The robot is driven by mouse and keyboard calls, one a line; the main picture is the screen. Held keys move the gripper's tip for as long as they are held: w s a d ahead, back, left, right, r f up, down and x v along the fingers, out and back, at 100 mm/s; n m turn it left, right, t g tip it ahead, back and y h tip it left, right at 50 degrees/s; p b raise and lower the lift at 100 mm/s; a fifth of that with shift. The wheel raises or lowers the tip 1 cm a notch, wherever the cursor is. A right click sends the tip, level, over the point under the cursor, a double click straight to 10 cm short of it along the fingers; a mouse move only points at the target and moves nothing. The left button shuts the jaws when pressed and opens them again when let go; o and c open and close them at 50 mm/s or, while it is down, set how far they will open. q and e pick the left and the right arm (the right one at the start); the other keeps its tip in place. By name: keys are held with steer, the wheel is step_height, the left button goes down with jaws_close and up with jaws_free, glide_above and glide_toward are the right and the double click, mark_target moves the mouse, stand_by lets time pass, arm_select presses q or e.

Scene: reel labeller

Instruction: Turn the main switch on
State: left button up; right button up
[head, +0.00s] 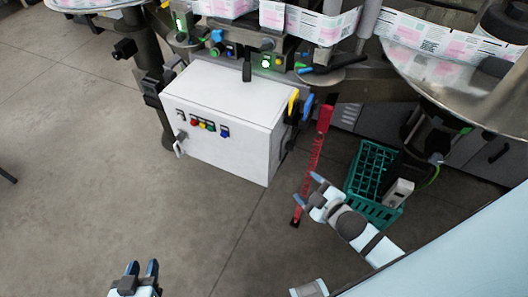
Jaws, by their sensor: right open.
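The white control cabinet (229,153) stands under the machine at centre left. Its front has a row of small coloured buttons and switches (203,125). A grey handle (180,145) sticks out low on the left of that front. I cannot tell which of these is the main switch. My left gripper (141,267) is at the bottom left, below and apart from the cabinet, with its fingers apart and nothing between them. My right gripper (307,189) is open and empty, right of the cabinet and close to a red bar in the picture.
The red bar (314,155) stands right of the cabinet. A green crate (371,167) is behind my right arm. A yellow part (293,102) and a blue part (307,106) are at the cabinet's right top. Label webs run above. The floor (80,150) at left is clear.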

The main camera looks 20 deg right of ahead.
steer(key=w+d+f+n+t+b, duration=0.1)
steer(key=w+d+f+n+b, duration=0.2)
steer(key=n+g+y+b, duration=0.2)
steer(key=n+y+b, duration=0.7)
steer(key=n+b, duration=1.75)
glide_toward(294, 148)
steer(key=w+a+n, duration=0.1)
steer(key=w+a, duration=0.1)
steer(key=w+a+f, duration=0.1)
steer(key=w+a, duration=0.1)
steer(key=w, duration=0.1)
steer(key=w+a+n+p, duration=0.1)
steer(key=w, duration=0.2)
steer(key=shift+w+a+f+n, duration=0.15)
steer(key=shift+w+a+n, duration=0.1)
steer(key=shift+a+n, duration=0.15)
arm_select(q)
steer(key=w+d+f+t+h, duration=0.1)
steer(key=d+f+t+h, duration=0.2)
steer(key=f, duration=0.4)
steer(key=d+h, duration=0.1)
steer(key=d, duration=0.1)
steer(key=shift+w+d+f+m+t+h, duration=0.15)
steer(key=shift+d+f+m+t+h, duration=0.15)
steer(key=shift+d+f+t+h, duration=0.1)
steer(key=shift+r, duration=0.1)
arm_select(e)
steer(key=c, duration=0.9)
